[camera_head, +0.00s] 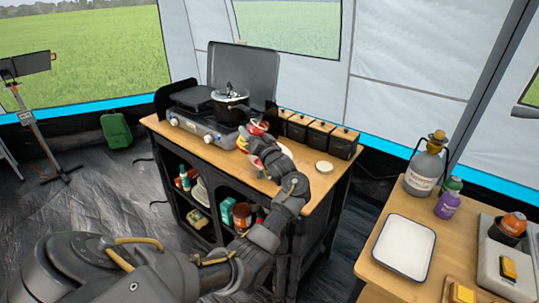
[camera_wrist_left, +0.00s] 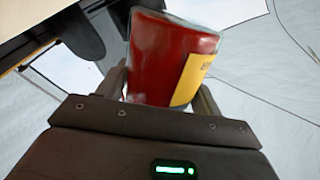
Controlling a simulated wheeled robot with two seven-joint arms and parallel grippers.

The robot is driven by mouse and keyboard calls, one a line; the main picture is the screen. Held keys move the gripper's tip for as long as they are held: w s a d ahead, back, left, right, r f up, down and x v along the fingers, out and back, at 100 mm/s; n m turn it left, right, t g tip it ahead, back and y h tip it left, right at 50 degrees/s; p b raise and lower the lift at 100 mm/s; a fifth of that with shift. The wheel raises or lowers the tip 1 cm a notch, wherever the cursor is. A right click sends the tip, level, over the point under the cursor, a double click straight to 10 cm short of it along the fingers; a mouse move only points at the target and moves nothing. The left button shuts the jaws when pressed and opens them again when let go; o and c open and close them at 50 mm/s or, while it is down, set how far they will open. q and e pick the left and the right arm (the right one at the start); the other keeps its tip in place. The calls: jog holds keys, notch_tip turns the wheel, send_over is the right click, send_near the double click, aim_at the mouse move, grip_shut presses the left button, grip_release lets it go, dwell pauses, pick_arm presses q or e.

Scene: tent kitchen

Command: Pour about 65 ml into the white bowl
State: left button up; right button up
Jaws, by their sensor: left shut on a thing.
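My left gripper (camera_head: 257,140) is over the wooden counter (camera_head: 213,152), in front of the stove. It is shut on a red container with a yellow label (camera_head: 258,127), which fills the middle of the left wrist view (camera_wrist_left: 160,62) between the fingers. The container looks tilted in the head view; its contents and any flow do not show. A white rounded thing (camera_head: 287,151), possibly the white bowl, shows only in part just behind and right of my gripper. How much is in it cannot be seen. My right gripper is not in view.
A pot (camera_head: 231,106) stands on the camping stove (camera_head: 188,121). A row of dark canisters with wooden lids (camera_head: 317,133) lines the counter's back right. A small round pale disc (camera_head: 324,167) lies right of my gripper. A side table holds a white tray (camera_head: 403,247) and bottles.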

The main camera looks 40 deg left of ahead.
aim_at(241, 137)
pick_arm(q)
jog(key=shift+r, duration=0.1)
jog(key=shift+s+a+n, duration=0.2)
jog(key=shift+s+n, duration=0.05)
jog(key=shift+n, duration=0.25)
jog(key=shift+s+a+n+g, duration=0.3)
jog(key=shift+s+a+n, duration=0.2)
jog(key=shift+n, duration=0.5)
jog(key=shift+s+a+n, duration=0.1)
jog(key=shift+s+n, duration=0.15)
jog(key=shift+n, duration=0.15)
jog(key=shift+s+a+f+n+g+h, duration=0.15)
jog(key=shift+s+a+n+h, duration=0.2)
jog(key=shift+n, duration=0.45)
jog(key=shift+s+a+f+n+g+h, duration=0.2)
jog(key=shift+s+n+h, duration=0.1)
jog(key=shift+n, duration=0.5)
notch_tip(241, 137, up, 7)
jog(key=p, duration=0.7)
jog(key=shift+r, duration=0.15)
